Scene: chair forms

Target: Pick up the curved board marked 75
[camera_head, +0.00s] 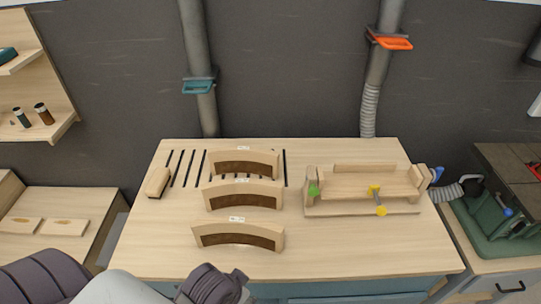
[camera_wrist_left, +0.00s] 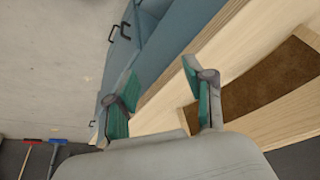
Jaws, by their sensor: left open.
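Three curved wooden boards with brown inset faces stand in a row on the workbench: a front one (camera_head: 238,239), a middle one (camera_head: 243,200) and a back one (camera_head: 244,167). Each has a small white label on top, too small to read, so I cannot tell which is marked 75. My left arm comes in at the bottom, near the bench's front edge, before the front board. In the left wrist view my left gripper (camera_wrist_left: 160,105) is open, with teal pads apart. A board's brown face (camera_wrist_left: 275,82) lies to its right. My right gripper is not in view.
The workbench (camera_head: 350,246) has free room at front right. A wooden jig (camera_head: 362,211) with green and yellow knobs stands at right, and a small wood block (camera_head: 158,182) at left. Dark slots lie behind the boards. Two hoses (camera_head: 200,60) hang at the back.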

